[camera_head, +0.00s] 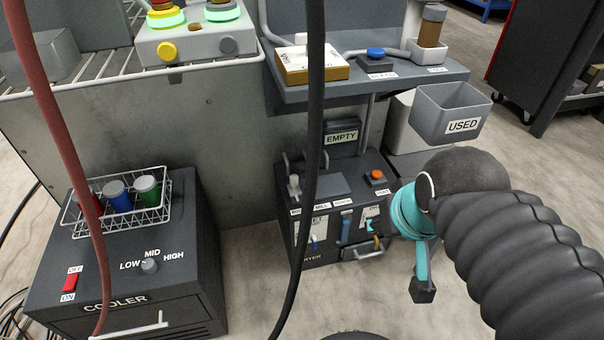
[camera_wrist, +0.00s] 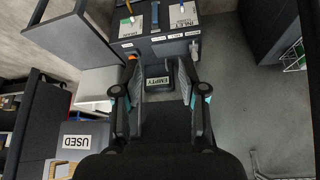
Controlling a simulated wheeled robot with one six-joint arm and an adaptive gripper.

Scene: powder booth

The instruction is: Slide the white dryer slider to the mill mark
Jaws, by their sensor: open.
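The dark dryer box (camera_head: 335,252) stands low in the middle of the head view. The white slider (camera_head: 294,187) is upright at the left of its top, behind a row of small labels. The MILL label (camera_head: 322,206) is right of the slider, on the same edge. In the wrist view the dryer appears upside down, and a pale piece that looks like the slider (camera_wrist: 194,49) is near the rightmost label. My gripper (camera_wrist: 159,68) is open and empty, its fingers either side of the EMPTY sign. In the head view my arm's end is right of the dryer, apart from the slider.
An EMPTY holder (camera_head: 342,134) stands behind the dryer and a grey USED bin (camera_head: 448,112) to its right. A shelf (camera_head: 350,92) hangs above. A dark hose (camera_head: 314,120) crosses in front. The cooler (camera_head: 130,270) with a wire rack is left; floor between is clear.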

